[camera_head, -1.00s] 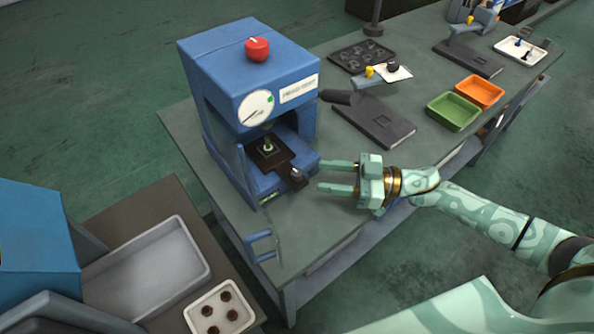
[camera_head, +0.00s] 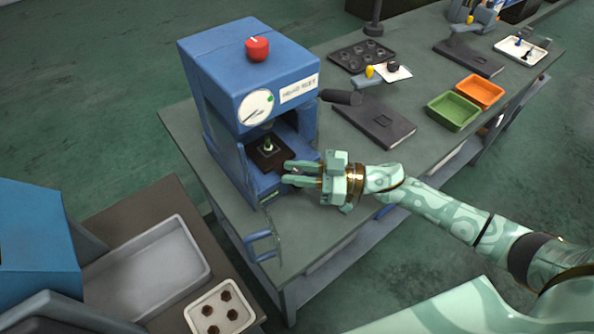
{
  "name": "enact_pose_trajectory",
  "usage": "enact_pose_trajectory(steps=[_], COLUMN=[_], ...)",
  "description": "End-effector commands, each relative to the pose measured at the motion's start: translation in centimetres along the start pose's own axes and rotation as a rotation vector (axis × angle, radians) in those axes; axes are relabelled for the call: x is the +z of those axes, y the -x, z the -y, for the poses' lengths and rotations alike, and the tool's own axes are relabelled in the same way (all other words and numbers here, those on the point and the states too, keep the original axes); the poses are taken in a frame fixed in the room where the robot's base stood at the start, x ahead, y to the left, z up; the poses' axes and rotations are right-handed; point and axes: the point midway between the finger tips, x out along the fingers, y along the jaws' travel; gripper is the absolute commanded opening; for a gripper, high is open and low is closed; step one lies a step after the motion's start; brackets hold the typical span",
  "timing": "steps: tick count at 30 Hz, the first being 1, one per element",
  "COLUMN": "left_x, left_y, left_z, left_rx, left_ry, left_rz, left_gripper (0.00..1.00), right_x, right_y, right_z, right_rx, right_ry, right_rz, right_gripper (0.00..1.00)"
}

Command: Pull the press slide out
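The blue press (camera_head: 225,75) stands on the grey bench, with a red knob on top and a gauge on its front. Its dark press slide (camera_head: 263,160) lies in the opening, with a small green piece (camera_head: 268,144) upright on it. My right gripper (camera_head: 288,173) reaches in from the right at the front of the slide. Its fingers are close together around the slide's handle, which they mostly hide. My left gripper is not in view.
A blue bracket (camera_head: 262,244) stands at the bench's near edge. A dark flat plate (camera_head: 375,124), a green bin (camera_head: 453,112) and an orange bin (camera_head: 480,91) lie to the right. A tray with several dark pieces (camera_head: 219,308) is at lower left.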

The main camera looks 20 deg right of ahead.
Motion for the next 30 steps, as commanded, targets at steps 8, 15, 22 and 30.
enact_pose_trajectory(steps=[8,15,22,30], left_x=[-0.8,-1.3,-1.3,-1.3], left_y=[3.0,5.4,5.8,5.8], left_z=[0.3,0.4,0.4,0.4], left_rx=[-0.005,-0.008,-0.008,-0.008], left_ry=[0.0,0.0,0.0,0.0], left_rz=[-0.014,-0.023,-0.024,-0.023], left_gripper=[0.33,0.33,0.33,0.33], right_x=[-0.5,-0.3,0.0,0.0], right_y=[3.4,7.8,9.1,9.1], right_z=[3.4,7.7,9.1,9.1], right_rx=[-0.001,0.0,0.001,0.001], right_ry=[-0.005,-0.004,0.001,0.001], right_rz=[0.004,0.004,0.0,-0.001], right_gripper=[0.0,0.0,0.0,0.28])
